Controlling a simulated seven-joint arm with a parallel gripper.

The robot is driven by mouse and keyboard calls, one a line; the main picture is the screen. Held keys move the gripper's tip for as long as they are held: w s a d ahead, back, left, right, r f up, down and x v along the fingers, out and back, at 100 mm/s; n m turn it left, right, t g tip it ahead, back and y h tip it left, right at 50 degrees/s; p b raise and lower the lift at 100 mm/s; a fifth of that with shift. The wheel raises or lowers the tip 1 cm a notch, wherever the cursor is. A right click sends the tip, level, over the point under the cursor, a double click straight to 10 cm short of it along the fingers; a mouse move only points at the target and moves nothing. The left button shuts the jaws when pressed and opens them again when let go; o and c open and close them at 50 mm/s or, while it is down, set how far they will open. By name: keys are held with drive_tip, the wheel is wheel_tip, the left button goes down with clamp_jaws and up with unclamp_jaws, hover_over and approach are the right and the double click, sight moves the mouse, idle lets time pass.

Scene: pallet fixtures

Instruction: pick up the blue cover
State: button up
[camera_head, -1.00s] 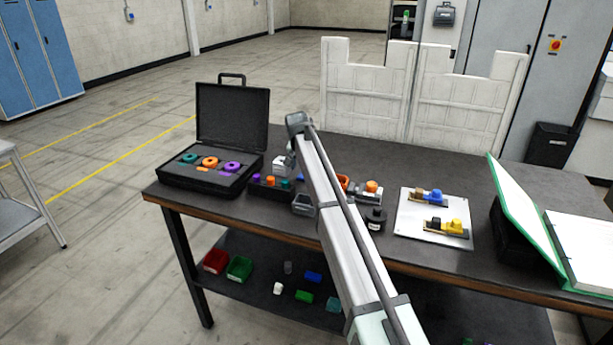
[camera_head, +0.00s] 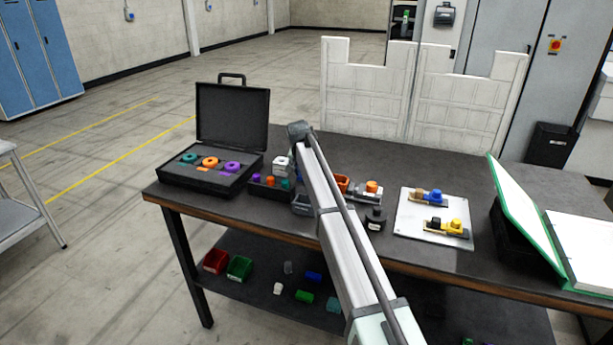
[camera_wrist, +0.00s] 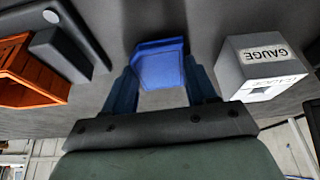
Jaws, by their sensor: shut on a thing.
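The blue cover (camera_wrist: 160,58) shows in the middle of the wrist view, between the two dark fingers of my gripper (camera_wrist: 160,75). The fingers press on its left and right sides. Its underside and any contact with the dark table top cannot be made out. In the head view, my arm hides the gripper and the cover.
A grey-white GAUGE block (camera_wrist: 262,65) stands close right of the gripper; an orange bin (camera_wrist: 35,78) is at the left. In the head view, a black case (camera_head: 205,185), a white plate (camera_head: 408,225) with blue and yellow parts, and a green binder (camera_head: 520,205) occupy the table.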

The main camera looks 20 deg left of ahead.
drive_tip(key=shift+c, duration=1.2)
wheel_tip(320, 180, up, 9)
drive_tip(key=w+d+r+m, duration=0.1)
drive_tip(key=w+d+r, duration=0.1)
drive_tip(key=d, duration=0.7)
drive_tip(key=w+d+r, duration=0.2)
drive_tip(key=d, duration=0.6)
drive_tip(key=s+a+n+g+y, duration=0.3)
drive_tip(key=s+n, duration=0.4)
drive_tip(key=n, duration=1.1)
drive_tip(key=shift+s+a+g+y, duration=0.3)
drive_tip(key=shift+g+y, duration=0.4)
drive_tip(key=shift+g, duration=0.1)
